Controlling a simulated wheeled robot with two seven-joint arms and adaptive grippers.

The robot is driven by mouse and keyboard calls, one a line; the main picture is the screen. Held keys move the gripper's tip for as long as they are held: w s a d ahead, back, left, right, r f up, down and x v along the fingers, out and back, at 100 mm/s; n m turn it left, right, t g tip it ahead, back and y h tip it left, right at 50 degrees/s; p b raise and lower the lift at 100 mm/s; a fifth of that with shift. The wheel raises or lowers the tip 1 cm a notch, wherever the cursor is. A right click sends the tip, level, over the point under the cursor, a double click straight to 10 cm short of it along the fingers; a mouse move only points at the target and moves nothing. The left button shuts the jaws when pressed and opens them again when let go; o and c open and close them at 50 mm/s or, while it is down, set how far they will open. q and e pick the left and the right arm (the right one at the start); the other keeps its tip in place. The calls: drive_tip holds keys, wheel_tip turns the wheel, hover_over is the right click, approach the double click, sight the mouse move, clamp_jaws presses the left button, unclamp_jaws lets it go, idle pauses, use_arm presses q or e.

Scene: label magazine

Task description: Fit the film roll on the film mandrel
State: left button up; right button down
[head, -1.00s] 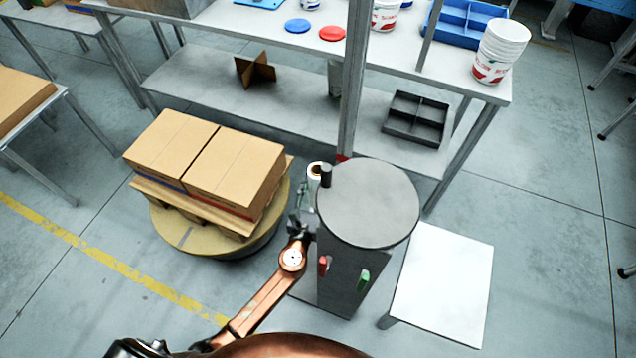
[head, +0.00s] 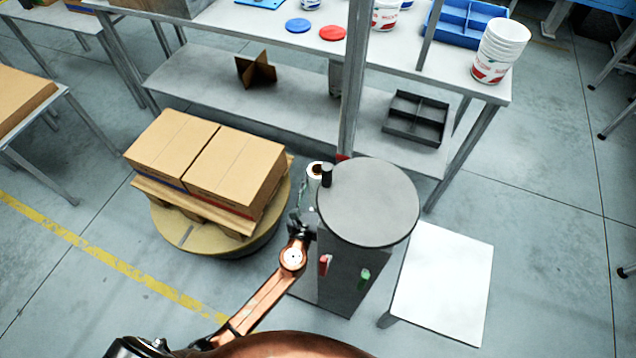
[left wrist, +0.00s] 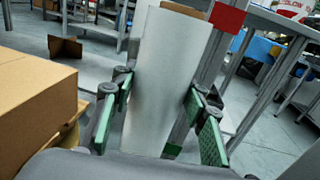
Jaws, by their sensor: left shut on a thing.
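The film roll (head: 313,172) is a white cylinder with a brown core, standing roughly upright beside the grey round-topped machine. My left gripper (head: 301,214) is shut on it from below and in front. In the left wrist view the roll (left wrist: 168,72) fills the space between the green finger pads of the gripper (left wrist: 160,105). A short dark upright post (head: 327,176), which looks like the film mandrel, stands at the left edge of the machine top, just right of the roll. The roll appears beside it, not around it; the exact gap cannot be told. My right gripper is not in view.
The machine's round grey top (head: 370,205) is bare. Cartons (head: 235,170) on a pallet stand at the left. A white low table (head: 443,285) is at the right.

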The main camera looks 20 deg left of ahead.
use_arm(q)
drive_tip(key=shift+r, duration=0.1)
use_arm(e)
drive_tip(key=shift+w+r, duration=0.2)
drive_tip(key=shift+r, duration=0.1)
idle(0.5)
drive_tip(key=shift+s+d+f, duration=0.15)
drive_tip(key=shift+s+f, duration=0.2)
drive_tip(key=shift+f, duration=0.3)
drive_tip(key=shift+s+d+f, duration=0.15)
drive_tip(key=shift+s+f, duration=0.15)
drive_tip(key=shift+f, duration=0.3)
use_arm(q)
drive_tip(key=shift+f, duration=0.55)
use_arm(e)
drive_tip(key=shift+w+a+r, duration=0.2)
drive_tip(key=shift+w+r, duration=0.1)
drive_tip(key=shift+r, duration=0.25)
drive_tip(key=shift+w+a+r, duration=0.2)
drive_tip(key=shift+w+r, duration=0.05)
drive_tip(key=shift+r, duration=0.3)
